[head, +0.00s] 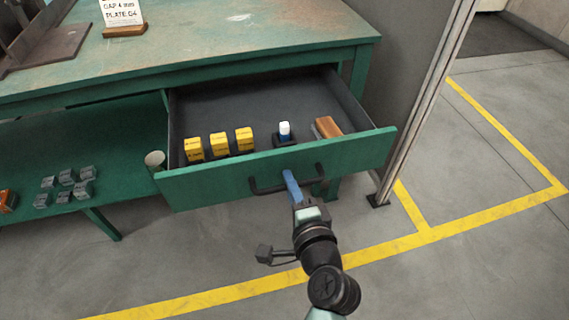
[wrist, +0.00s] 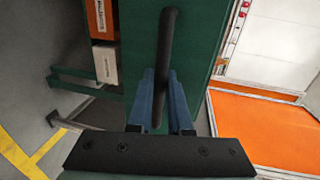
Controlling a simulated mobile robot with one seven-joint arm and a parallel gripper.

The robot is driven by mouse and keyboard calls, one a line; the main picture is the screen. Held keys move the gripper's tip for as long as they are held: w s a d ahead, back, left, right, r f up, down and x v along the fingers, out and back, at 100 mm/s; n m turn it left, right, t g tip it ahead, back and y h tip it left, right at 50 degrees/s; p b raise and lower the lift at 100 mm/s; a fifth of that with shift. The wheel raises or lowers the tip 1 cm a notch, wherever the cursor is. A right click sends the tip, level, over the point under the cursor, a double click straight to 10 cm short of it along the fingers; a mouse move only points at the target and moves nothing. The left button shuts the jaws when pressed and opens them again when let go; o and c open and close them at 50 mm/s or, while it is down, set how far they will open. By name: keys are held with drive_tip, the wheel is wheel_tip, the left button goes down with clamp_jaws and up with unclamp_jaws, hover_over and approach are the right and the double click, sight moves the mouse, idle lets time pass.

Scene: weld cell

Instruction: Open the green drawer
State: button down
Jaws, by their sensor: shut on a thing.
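The green drawer (head: 225,184) is pulled well out from under the green workbench, and its dark inside shows. Its black bar handle (head: 268,191) is on the front panel. Inside the drawer are three yellow boxes (head: 219,142), a white and blue bottle (head: 285,131) in a dark holder and an orange-brown block (head: 327,127).
The green workbench (head: 220,45) has a sign (head: 122,14) on top. A lower shelf (head: 110,135) holds several grey blocks (head: 67,177) and a pale cup (head: 155,160). A grey panel with a metal post (head: 425,100) stands right of the drawer. The floor in front is clear, with yellow lines (head: 424,236).

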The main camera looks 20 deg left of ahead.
drive_tip(key=shift+v, duration=0.95)
drive_tip(key=shift+d+f, duration=0.1)
drive_tip(key=shift+f, duration=0.05)
drive_tip(key=c, duration=1.1)
unclamp_jaws()
drive_tip(key=p+v, duration=0.2)
drive_tip(key=v, duration=1.1)
drive_tip(key=shift+p, duration=0.35)
